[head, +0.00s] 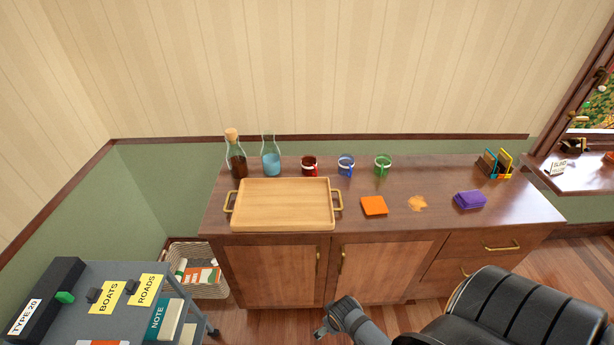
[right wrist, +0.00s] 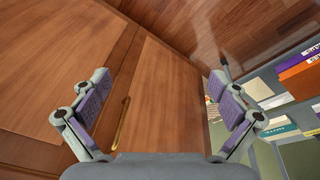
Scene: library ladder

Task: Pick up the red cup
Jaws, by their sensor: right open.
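The red cup (head: 309,166) stands upright at the back of the wooden cabinet top, between a blue-filled carafe (head: 271,161) and a blue cup (head: 346,165). My right gripper (head: 325,325) is low in front of the cabinet doors, well below the top and apart from the cup. In the right wrist view my right gripper (right wrist: 160,88) is open and empty, with cabinet doors beyond it; the red cup is not in that view. My left gripper is in neither view.
A wooden tray (head: 282,218) lies in front of the red cup. A green cup (head: 383,163), orange square (head: 373,205), orange spill (head: 417,203) and purple item (head: 469,200) are to the right. A black chair (head: 520,310) and grey cart (head: 127,272) flank the floor.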

